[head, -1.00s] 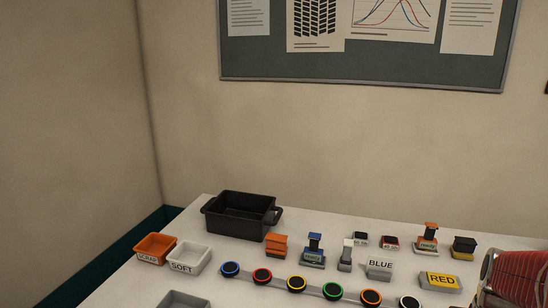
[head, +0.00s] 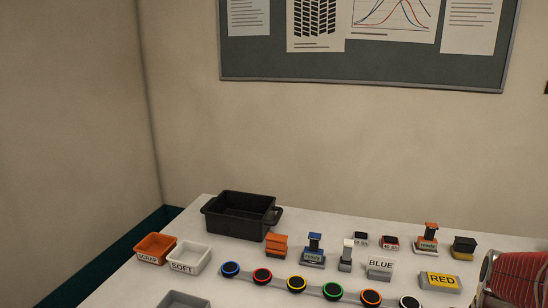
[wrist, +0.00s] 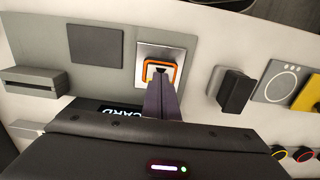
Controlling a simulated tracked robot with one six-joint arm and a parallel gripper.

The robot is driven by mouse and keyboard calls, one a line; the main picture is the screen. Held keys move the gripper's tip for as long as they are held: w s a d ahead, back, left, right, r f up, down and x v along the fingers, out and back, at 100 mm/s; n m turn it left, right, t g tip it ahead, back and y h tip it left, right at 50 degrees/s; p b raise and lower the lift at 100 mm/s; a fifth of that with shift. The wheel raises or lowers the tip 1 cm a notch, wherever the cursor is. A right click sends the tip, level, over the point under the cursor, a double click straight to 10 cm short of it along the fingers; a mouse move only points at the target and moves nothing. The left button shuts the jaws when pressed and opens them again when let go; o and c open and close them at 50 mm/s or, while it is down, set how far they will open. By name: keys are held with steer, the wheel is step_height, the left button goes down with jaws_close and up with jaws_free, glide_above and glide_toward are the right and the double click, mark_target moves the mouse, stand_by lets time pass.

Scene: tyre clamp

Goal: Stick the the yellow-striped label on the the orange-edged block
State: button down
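In the wrist view, an orange-edged square block (wrist: 149,60) with a pale inner face sits on a light square plate (wrist: 181,53). My gripper (wrist: 160,72) reaches over the block from below in the picture, its dark fingers close together at the block's middle. The fingers hide part of the block. I cannot make out anything held between the tips, nor whether they touch the block. I cannot pick out a yellow-striped label for certain. My gripper does not show in the head view.
The wrist view shows a grey panel (wrist: 120,25) with a dark square (wrist: 95,45), and a dark-topped block (wrist: 235,92) at right. The head view shows a black bin (head: 240,213), an orange tray (head: 155,247), a yellow RED block (head: 439,281) and a row of coloured discs (head: 297,284).

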steer(key=shift+f, duration=0.45)
stand_by(1.1)
steer(key=shift+r, duration=0.15)
step_height(320, 180, up, 7)
stand_by(1.1)
stand_by(0.3)
steer(key=shift+w+f+m, duration=0.1)
steer(key=shift+f+m, duration=0.15)
steer(key=shift+m, duration=0.15)
steer(key=shift+s+a+f+m, duration=0.4)
steer(key=shift+s+a, duration=0.05)
steer(key=shift+a, duration=0.25)
steer(key=s+a+r+n+t, duration=0.1)
steer(key=a+r+n+t, duration=0.1)
steer(key=a, duration=0.9)
steer(key=s+a+r+n+t, duration=0.2)
steer(key=a+r+t, duration=0.1)
steer(key=a, duration=0.8)
steer(key=shift+s+r+n+t, duration=0.2)
steer(key=shift+r+n+t, duration=0.15)
steer(key=shift+r, duration=0.55)
